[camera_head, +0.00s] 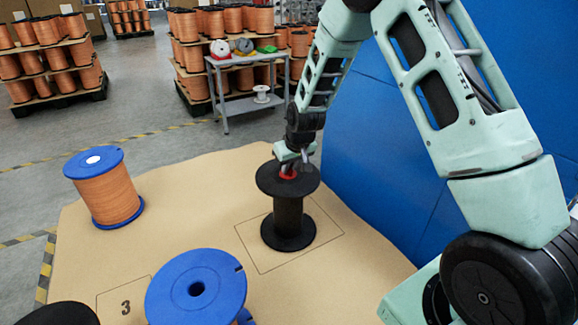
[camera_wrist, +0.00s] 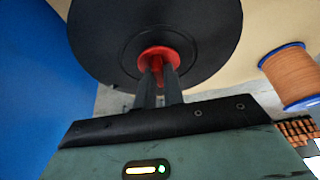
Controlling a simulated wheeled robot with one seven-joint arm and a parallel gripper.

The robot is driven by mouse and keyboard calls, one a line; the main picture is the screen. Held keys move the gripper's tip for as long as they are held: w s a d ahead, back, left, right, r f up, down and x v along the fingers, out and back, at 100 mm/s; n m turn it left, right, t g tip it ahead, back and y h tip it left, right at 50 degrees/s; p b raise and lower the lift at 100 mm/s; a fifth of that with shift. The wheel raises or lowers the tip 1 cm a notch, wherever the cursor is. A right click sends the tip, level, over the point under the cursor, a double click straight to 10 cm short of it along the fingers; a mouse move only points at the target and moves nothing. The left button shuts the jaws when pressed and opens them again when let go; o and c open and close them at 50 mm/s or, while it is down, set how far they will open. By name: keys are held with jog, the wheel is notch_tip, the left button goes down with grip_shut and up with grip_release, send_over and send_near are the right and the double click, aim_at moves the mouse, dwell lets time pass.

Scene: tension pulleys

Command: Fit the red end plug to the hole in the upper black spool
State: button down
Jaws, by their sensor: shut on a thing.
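The upper black spool (camera_head: 288,212) stands upright in a drawn square on the tan floor covering. Its top flange also fills the upper part of the wrist view (camera_wrist: 105,45). The red end plug (camera_head: 288,176) is at the centre of that flange, and its red rim shows in the wrist view (camera_wrist: 159,53). My gripper (camera_wrist: 157,68) is shut on the plug from above. The plug appears to touch the flange, but the hole is hidden and I cannot tell how deep the plug sits.
A blue-flanged spool of copper wire (camera_head: 107,190) stands at the left, and another blue spool (camera_head: 195,288) at the front. A black round thing (camera_head: 58,314) is cut off at the lower left. A blue wall (camera_head: 365,150) is close on the right. A grey cart (camera_head: 248,100) stands behind.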

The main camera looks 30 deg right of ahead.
jog(key=c, duration=1.4)
grip_release()
jog(key=shift+f, duration=0.1)
jog(key=shift+c, duration=0.2)
jog(key=p+v, duration=0.2)
jog(key=v, duration=1.5)
jog(key=shift+r+p, duration=0.3)
